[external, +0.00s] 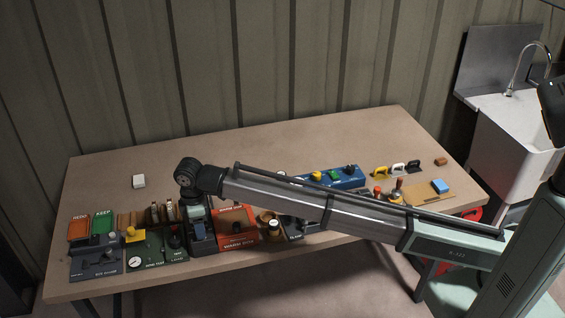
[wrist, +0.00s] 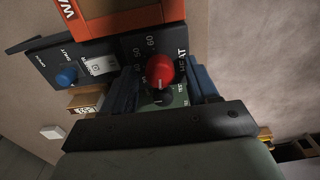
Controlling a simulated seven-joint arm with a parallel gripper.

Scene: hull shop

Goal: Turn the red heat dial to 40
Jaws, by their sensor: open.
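The red heat dial (wrist: 160,71) shows in the wrist view as a round red knob on a dark panel with a scale. The numbers 50 and 60 are legible at its upper left. A pale line shows on its lower side; I cannot tell which number it marks. My gripper (wrist: 163,90) is open, with one blue finger on each side of the dial. I cannot tell whether either finger touches it. In the external view my gripper (external: 201,238) points down at the table's front row of panels, and the red dial is hidden there.
An orange box (external: 237,228) stands just right of my gripper, and a green panel (external: 150,252) with a gauge is to its left. A blue knob (wrist: 66,77) shows left of the dial in the wrist view.

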